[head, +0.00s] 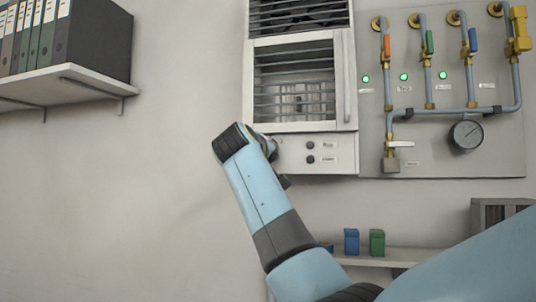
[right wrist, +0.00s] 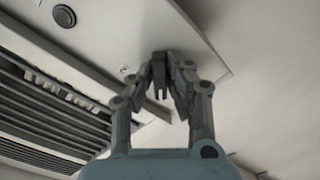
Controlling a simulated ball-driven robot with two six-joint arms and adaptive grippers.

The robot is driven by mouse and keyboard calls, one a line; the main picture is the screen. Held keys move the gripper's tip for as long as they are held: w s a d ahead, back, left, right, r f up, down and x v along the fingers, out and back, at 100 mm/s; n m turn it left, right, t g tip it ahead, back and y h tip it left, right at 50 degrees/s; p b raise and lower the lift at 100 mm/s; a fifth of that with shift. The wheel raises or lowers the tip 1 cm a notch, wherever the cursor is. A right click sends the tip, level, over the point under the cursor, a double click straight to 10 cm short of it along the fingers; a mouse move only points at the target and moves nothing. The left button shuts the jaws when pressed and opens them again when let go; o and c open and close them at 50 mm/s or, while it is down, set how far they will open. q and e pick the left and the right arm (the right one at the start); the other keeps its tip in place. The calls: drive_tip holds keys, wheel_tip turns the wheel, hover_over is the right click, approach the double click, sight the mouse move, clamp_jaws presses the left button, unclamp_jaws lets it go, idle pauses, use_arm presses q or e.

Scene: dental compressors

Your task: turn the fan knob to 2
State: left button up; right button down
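The white wall unit (head: 300,90) has a louvred grille and a lower control panel (head: 345,150). Two small dark round knobs show on it, the upper knob (head: 310,145) and the lower knob (head: 310,159); their labels are too small to read. My right gripper (head: 272,148) is at the left part of this panel, mostly hidden behind my wrist. In the right wrist view its fingertips (right wrist: 160,72) are drawn together against or very near the panel (right wrist: 130,35). I cannot tell whether a knob is between them. A round dark knob (right wrist: 64,15) shows apart from the fingers. My left gripper is out of view.
Right of the unit is a pipe board (head: 440,130) with coloured valves and a gauge (head: 466,134). A shelf with binders (head: 35,40) hangs upper left. Blue (head: 352,242) and green (head: 377,243) boxes stand on a low shelf.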

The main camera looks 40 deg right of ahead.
idle(0.3)
drive_tip(key=shift+w+a+f+m+b, duration=0.1)
drive_tip(key=shift+m+b, duration=4.25)
drive_tip(key=shift+m, duration=0.15)
drive_tip(key=shift+w+a+f+m+b, duration=0.1)
drive_tip(key=shift+m+b, duration=4.25)
drive_tip(key=shift+m, duration=0.15)
drive_tip(key=shift+r, duration=0.1)
drive_tip(key=c, duration=1.3)
unclamp_jaws()
drive_tip(key=shift+s, duration=0.1)
